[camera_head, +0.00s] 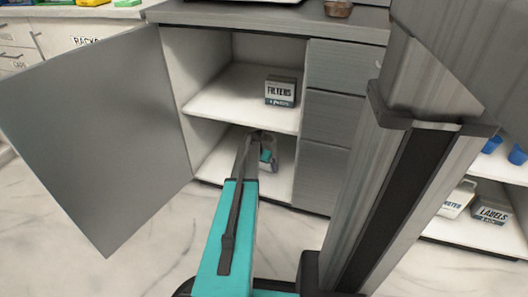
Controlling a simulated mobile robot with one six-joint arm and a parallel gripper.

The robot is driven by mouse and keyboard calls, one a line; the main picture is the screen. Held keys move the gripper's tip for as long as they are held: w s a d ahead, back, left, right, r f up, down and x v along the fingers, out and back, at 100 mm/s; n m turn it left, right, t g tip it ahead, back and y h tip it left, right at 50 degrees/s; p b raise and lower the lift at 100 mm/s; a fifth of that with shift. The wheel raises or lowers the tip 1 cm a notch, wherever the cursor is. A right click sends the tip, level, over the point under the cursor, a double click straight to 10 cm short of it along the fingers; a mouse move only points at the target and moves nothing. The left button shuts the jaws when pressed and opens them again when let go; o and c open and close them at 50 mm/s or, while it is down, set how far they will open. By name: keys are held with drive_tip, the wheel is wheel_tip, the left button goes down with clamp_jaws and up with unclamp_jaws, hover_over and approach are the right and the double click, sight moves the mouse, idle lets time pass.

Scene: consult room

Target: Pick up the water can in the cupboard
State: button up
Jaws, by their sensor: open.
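The cupboard (243,117) stands open, with its grey door (95,140) swung out to the left. My teal arm reaches into its lower compartment. The end of my arm, with my gripper (271,166), is small and partly hidden behind the forearm, low in that compartment. My gripper is open. I cannot make out a water can clearly; the arm covers part of the lower shelf, and I cannot tell whether a can is beside or between the jaws.
A box marked FILTERS (280,91) stands on the upper shelf (225,97), above my gripper. Grey drawers (325,121) close off the right side. Labelled boxes (491,211) stand on a low shelf at far right. Marble floor (140,262) is clear below the door.

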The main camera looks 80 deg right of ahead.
drive_tip(key=c, duration=1.6)
drive_tip(key=shift+d+r, duration=0.15)
drive_tip(key=shift+c, duration=0.8)
wheel_tip(320, 180, up, 3)
drive_tip(key=shift+f+p, duration=0.1)
drive_tip(key=shift+p, duration=0.65)
drive_tip(key=shift+a+r+p, duration=0.4)
drive_tip(key=shift+r+p, duration=0.05)
drive_tip(key=shift+r, duration=0.15)
drive_tip(key=w+a+p, duration=0.1)
drive_tip(key=a, duration=0.3)
drive_tip(key=a+p, duration=0.1)
drive_tip(key=a, duration=0.3)
drive_tip(key=w+a+r+p, duration=0.1)
drive_tip(key=a+p, duration=0.1)
drive_tip(key=a, duration=0.2)
drive_tip(key=shift+w, duration=0.3)
drive_tip(key=shift+w+a+p, duration=0.2)
drive_tip(key=shift+a, duration=0.55)
drive_tip(key=shift+w+a+p, duration=0.15)
drive_tip(key=shift+a, duration=0.55)
